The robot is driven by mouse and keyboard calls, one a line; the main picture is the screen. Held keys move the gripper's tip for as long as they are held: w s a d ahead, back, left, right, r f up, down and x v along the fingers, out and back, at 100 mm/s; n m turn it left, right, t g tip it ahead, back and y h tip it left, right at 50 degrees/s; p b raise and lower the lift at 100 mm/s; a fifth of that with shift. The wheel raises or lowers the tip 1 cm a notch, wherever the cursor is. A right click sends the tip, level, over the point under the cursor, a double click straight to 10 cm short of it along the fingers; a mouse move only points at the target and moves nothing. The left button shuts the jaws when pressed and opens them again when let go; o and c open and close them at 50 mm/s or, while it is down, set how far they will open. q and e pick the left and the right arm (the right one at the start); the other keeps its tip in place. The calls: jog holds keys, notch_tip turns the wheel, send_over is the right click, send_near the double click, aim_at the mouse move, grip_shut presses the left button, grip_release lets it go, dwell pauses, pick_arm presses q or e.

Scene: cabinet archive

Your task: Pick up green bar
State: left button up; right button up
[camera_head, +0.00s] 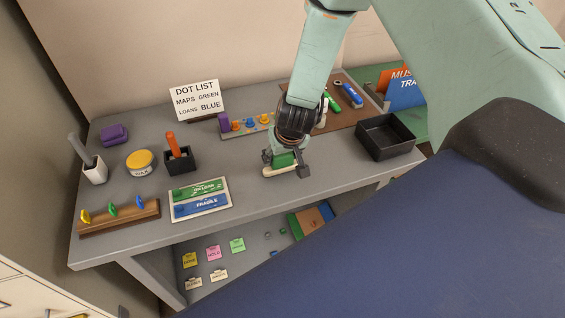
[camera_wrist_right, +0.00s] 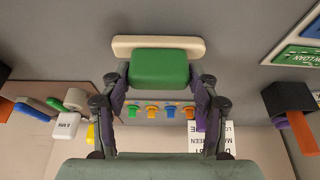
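A green bar (camera_head: 284,160) sits lengthwise on a longer cream base near the front edge of the grey desk. It also shows in the right wrist view (camera_wrist_right: 160,69), with the cream strip (camera_wrist_right: 158,42) along its far side. My right gripper (camera_head: 286,163) points down over it, one finger at each end of the green part. In the wrist view my right gripper (camera_wrist_right: 163,80) looks open, with a small gap between the bar and the right-hand finger. My left gripper is not in view.
A black tray (camera_head: 386,138) stands to the right. A card with green and blue strips (camera_head: 200,199), a black cup with an orange handle (camera_head: 180,158) and a wooden rack (camera_head: 119,217) lie left. A peg strip (camera_head: 246,126) is behind. Bare desk surrounds the bar's left side.

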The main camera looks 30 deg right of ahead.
jog(key=c, duration=0.7)
jog(key=shift+d+r+p, duration=0.1)
jog(key=shift+r+p, duration=4.85)
jog(key=shift+r, duration=4.05)
jog(key=o, duration=0.7)
jog(key=shift+c, duration=0.2)
jog(key=c, duration=0.3)
jog(key=shift+c, duration=0.7)
